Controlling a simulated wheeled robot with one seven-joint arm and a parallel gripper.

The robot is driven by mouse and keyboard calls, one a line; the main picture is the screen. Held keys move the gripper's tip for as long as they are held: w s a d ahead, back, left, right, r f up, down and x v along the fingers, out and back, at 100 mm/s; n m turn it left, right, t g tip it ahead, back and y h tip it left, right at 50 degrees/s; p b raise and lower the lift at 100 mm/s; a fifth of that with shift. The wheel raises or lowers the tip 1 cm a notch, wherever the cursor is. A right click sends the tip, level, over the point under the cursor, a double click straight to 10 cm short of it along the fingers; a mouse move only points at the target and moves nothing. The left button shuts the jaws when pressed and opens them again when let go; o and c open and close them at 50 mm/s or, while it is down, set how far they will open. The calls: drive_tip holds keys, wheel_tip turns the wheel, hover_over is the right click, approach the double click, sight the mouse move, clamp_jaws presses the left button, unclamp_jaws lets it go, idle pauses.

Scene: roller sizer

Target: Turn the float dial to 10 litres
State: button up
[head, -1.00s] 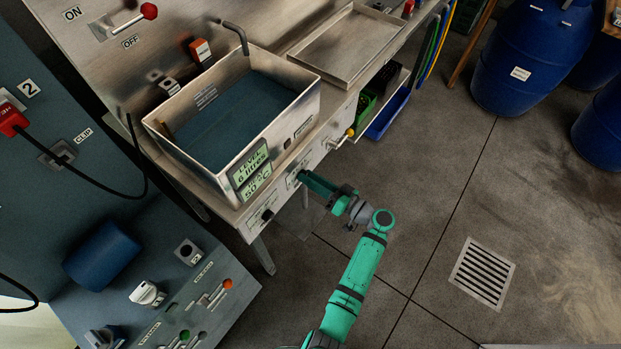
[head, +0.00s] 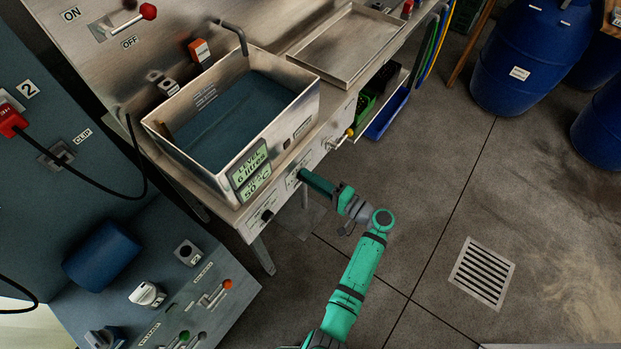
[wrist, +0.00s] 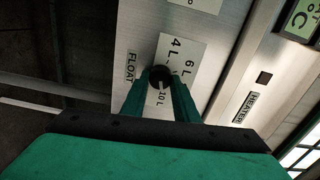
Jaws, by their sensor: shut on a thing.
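The float dial (wrist: 160,76) is a small dark round knob on a pale scale plate, beside the FLOAT label (wrist: 131,66). Its scale reads 4 L, 6 L and 10 L; the marks between are partly hidden by my right finger. A pale pointer line on the knob faces down in the wrist view, toward the 10 L mark (wrist: 160,97). My gripper (wrist: 160,84) is shut on the dial, one finger on each side. In the head view my gripper (head: 301,174) reaches the tank's front panel, and the dial is hidden there. The display (head: 250,170) reads level 6 litres, 50 °C.
A HEATER label (wrist: 245,107) and a dark square switch (wrist: 263,78) sit beside the dial's plate. The water-filled steel tank (head: 297,104) stands above the panel. A yellow-tipped lever (head: 349,132) juts out further along. The floor around my arm is clear.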

drive_tip(key=shift+d+m, duration=0.1)
drive_tip(key=shift+m, duration=0.4)
drive_tip(key=o, duration=1.1)
drive_tip(key=shift+c, duration=0.2)
drive_tip(key=v, duration=1)
drive_tip(key=shift+s+d, duration=0.25)
drive_tip(key=shift+d, duration=0.05)
